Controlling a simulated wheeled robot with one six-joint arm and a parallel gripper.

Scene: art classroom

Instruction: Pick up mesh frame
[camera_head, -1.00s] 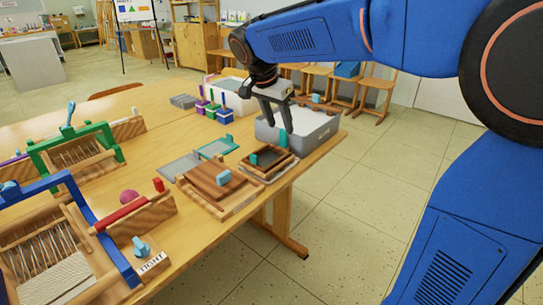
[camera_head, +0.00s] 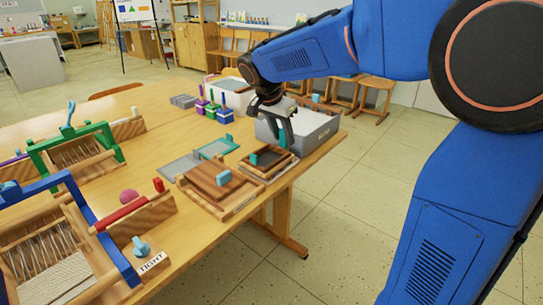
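A small wooden frame (camera_head: 249,171) with a dark inside lies near the table's right edge. A teal tab (camera_head: 254,159) stands at its left side, and another teal tab (camera_head: 283,143) shows at its far right side. My gripper (camera_head: 283,136) points down over that far tab, its fingertips at or around it. The fingers overlap the tab, so I cannot tell whether they are open or closed on it. A teal-edged mesh panel (camera_head: 214,149) with a tab lies flat to the left, beside a plain grey panel (camera_head: 180,167). Which piece is the mesh frame is unclear.
A grey tub (camera_head: 316,138) stands right behind my gripper. A wooden press board (camera_head: 205,177) with a light-blue knob lies in front of the small frame. Small looms (camera_head: 75,155) fill the table's left side. The right table edge is close.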

